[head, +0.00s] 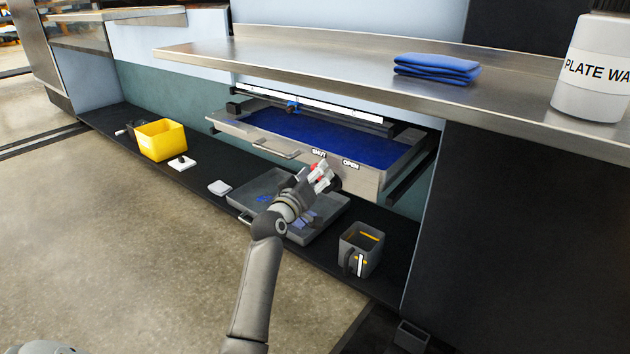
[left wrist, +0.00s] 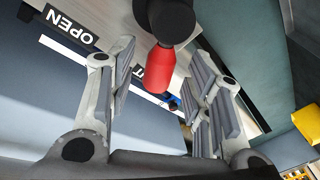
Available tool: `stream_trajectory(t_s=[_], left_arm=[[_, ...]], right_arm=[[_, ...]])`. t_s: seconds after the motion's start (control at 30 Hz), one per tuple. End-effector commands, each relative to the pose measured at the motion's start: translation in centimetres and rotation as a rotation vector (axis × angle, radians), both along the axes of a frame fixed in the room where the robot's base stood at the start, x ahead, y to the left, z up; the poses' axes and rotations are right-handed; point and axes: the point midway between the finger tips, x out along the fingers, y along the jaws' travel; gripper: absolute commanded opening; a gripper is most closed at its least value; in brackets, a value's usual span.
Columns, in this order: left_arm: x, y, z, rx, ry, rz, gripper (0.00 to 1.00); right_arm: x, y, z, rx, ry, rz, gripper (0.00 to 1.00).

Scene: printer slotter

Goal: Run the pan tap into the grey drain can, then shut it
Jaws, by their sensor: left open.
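The pan (head: 365,177) is a metal drawer with dark blue liquid, pulled out under the counter. Its front has SHUT (head: 319,153) and OPEN (head: 350,164) labels. The tap's red lever (left wrist: 158,72) extends from a black hub (left wrist: 171,18); in the head view it lies on the SHUT label's side. My left gripper (head: 322,174) is at the tap, partly hiding it. Its fingers are open, one on each side of the lever, with gaps visible. The grey drain can (head: 352,252) stands upright on the black shelf, right of the shallow tray. My right gripper is not in view.
The grey tray (head: 243,196), with blue stains, sits below the pan front. A yellow bin (head: 165,139) and small white items (head: 219,187) lie left on the shelf. The steel counter (head: 330,62) overhangs, holding a blue cloth (head: 437,68) and a white bottle (head: 592,70).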

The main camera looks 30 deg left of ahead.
Motion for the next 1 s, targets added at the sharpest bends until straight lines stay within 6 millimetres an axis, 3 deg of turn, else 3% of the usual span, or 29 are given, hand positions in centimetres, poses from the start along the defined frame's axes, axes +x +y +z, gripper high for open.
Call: stream_trajectory(t_s=[0.3,0.67,1.0], left_arm=[[0.17,0.04,0.03,0.001,0.0,0.0,0.45],[0.15,0.03,0.01,0.0,0.0,0.0,0.0],[0.13,0.0,0.05,0.014,-0.001,0.001,0.0]], right_arm=[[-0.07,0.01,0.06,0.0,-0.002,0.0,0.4],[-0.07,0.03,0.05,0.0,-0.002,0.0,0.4],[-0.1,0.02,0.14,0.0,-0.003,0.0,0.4]])
